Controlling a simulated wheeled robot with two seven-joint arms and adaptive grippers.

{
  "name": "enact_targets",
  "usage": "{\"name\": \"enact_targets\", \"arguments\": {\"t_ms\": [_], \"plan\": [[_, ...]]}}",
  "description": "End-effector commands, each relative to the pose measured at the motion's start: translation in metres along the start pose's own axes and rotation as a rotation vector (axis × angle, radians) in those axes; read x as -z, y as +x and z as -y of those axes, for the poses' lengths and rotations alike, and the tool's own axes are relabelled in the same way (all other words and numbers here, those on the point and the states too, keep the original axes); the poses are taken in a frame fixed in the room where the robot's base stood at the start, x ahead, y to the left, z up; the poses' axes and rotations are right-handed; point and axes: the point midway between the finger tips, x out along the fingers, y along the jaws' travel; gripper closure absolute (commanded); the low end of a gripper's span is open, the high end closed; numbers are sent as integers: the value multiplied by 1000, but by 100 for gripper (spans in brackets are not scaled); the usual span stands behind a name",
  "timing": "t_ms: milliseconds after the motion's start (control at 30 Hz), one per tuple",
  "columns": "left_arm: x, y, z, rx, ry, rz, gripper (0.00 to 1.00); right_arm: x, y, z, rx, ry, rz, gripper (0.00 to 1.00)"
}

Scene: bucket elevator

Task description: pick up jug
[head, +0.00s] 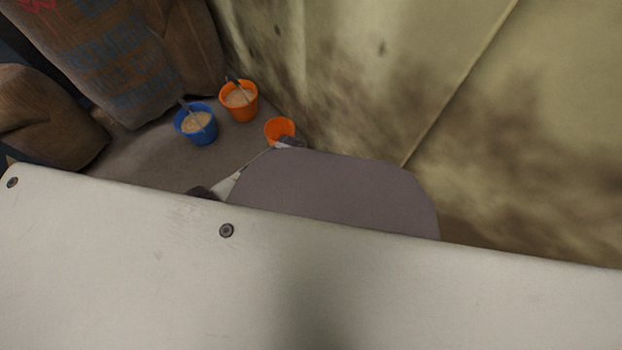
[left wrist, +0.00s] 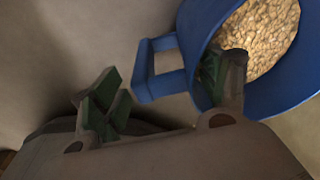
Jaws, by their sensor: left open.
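In the left wrist view a blue jug (left wrist: 196,25) holds pale grain (left wrist: 262,38). Its squared blue handle (left wrist: 150,85) points left. My left gripper (left wrist: 163,76) is open, with the handle showing between its green-padded fingers. The right-hand finger overlaps the jug's wall near the rim; the left-hand finger is apart from the handle. I cannot tell whether either touches. In the head view a blue container (head: 196,125) with grain stands on the floor; I cannot tell if it is the same jug. My right gripper is not identifiable.
In the head view, an orange container (head: 238,102) with grain and another orange one (head: 279,130) stand near the stained wall (head: 345,60). Brown sacks (head: 135,60) stand at upper left. A broad white panel (head: 120,260) covers the lower view. Some floor (head: 145,160) is bare.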

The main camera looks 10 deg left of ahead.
Motion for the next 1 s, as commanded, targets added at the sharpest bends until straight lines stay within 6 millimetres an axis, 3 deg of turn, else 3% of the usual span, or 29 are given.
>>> {"name": "enact_targets", "arguments": {"t_ms": [400, 1000], "plan": [[0, 0, 0, 0, 0, 0, 25, 2, -1, 0, 0, -2, -4, 60], [0, 1, -2, -4, -1, -1, 100, 2, -2, 0, 0, -3, -4, 60]]}}
